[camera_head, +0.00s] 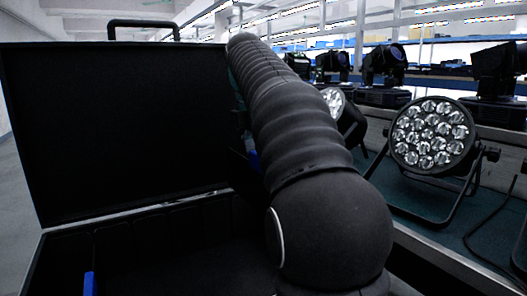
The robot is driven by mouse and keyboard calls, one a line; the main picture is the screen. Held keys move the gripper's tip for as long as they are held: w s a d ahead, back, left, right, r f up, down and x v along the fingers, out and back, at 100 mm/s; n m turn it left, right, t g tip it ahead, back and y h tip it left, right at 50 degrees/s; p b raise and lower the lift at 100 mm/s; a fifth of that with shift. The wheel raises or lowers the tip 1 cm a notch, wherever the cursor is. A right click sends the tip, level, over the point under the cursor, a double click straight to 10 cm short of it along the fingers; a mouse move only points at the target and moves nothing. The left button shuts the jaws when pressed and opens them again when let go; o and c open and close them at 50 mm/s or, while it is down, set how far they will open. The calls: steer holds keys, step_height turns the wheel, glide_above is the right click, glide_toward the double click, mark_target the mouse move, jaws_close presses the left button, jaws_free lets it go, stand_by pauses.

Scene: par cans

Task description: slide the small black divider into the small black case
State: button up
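A black case (218,193) with silver metal edges stands open at the left in the head view. Its raised lid (120,125) fills the left side, with a black handle on top. The dark inside of the case shows only in part at the bottom; I cannot tell whether this is the small case. No small black divider can be made out. My gripper is not in view; my thick black arm runs across the middle and hides what lies behind it.
A par can (433,134) with several round lenses stands on a green-topped bench at the right, with another partly behind my arm. Several stage lights line the back. A narrow blue piece (90,283) shows inside the case at lower left.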

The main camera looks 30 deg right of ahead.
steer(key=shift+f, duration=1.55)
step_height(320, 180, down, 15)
steer(key=b, duration=0.9)
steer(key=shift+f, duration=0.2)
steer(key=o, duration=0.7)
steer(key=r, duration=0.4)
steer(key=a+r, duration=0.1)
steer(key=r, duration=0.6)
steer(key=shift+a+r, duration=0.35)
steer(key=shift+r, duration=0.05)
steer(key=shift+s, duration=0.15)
